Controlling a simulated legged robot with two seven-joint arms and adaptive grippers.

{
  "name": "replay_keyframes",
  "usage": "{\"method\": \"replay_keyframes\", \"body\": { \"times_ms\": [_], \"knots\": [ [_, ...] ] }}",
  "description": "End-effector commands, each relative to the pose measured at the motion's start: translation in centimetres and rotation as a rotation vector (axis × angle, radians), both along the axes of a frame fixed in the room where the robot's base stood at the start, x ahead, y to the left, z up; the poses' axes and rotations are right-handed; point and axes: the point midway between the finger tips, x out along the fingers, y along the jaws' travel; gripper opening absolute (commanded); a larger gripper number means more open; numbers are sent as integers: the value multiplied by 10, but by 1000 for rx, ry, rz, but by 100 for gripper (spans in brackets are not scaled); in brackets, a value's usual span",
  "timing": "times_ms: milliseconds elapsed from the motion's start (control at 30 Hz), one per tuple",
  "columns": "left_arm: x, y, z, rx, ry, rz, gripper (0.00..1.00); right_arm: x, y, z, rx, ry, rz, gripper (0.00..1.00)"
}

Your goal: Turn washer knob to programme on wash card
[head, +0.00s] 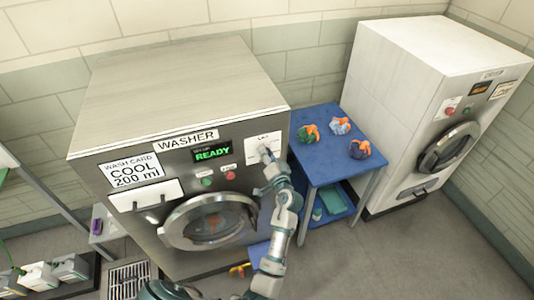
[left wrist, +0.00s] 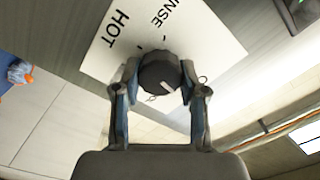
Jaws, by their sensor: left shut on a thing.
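The grey washer (head: 180,90) carries a wash card (head: 136,172) reading "COOL 200 ml" and a display (head: 212,152) reading "READY". A white dial plate (head: 258,140) is at the right of its front. My left gripper (head: 267,156) reaches the plate and covers the knob in the head view. In the left wrist view, the dark round knob (left wrist: 160,70) sits between the fingers of my left gripper (left wrist: 160,76), which is shut on it. The knob's white pointer mark faces the lower right of that picture. "HOT" and part of a word, "NSE", show on the plate. My right gripper is out of view.
Green (head: 206,182) and red (head: 230,175) buttons are left of the arm, above the closed round door (head: 210,222). A blue table (head: 325,172) with several small coloured bundles stands right of the washer. A white machine (head: 410,90) stands beyond it.

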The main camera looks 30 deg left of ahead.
Motion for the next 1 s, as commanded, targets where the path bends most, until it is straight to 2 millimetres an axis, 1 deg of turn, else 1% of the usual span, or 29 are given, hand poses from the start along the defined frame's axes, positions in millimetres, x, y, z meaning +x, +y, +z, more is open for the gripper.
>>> {"method": "replay_keyframes", "body": {
  "times_ms": [33, 600, 1000],
  "knots": [
    [0, 0, -2, 19, 33, 0, 7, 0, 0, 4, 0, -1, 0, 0],
    [0, 0, -4, 359, 434, 0, 7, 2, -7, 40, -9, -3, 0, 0],
    [0, -1, -8, 526, 631, -1, 7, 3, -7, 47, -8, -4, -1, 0]
  ]
}}
